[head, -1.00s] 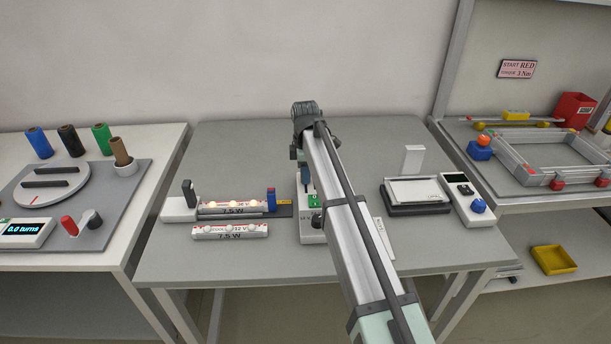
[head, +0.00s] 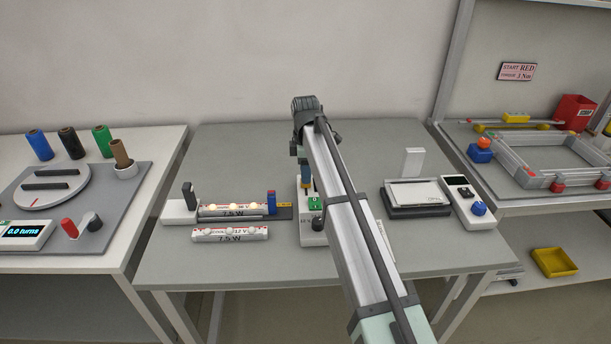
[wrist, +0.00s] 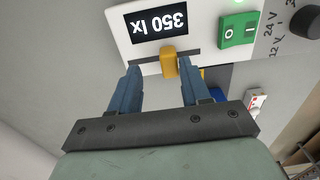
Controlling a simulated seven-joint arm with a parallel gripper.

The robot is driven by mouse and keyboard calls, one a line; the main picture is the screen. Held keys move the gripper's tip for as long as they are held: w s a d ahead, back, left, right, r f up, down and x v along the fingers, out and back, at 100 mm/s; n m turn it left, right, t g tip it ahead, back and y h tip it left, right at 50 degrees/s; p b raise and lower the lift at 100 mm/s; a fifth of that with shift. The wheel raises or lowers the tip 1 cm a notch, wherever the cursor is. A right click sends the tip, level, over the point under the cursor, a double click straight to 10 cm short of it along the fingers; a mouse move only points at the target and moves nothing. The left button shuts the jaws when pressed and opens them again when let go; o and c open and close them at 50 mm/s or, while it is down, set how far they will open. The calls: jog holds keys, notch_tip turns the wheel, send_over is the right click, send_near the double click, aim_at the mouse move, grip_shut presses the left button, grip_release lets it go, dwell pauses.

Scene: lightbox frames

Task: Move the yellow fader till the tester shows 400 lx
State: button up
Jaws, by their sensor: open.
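The tester (wrist: 118,30) shows in the wrist view with a dark display (wrist: 160,21) that reads 350 lx, upside down in this picture. The yellow fader (wrist: 169,66) sits in a slot just beside the display. My gripper (wrist: 160,78) is open, its two blue fingers on either side of the fader, with a gap visible at each side. The fader is nearer the right finger. In the head view, my arm hides most of the tester and the fader cannot be made out clearly.
A green switch (wrist: 238,30) and a black knob (wrist: 306,20) are close by on the panel. A lit lamp bar (head: 234,208) lies to the left, a second bar (head: 230,234) in front of it. The table's rear is clear.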

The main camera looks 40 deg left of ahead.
notch_tip(320, 180, up, 12)
jog(key=shift+f, duration=0.2)
dwell(0.7)
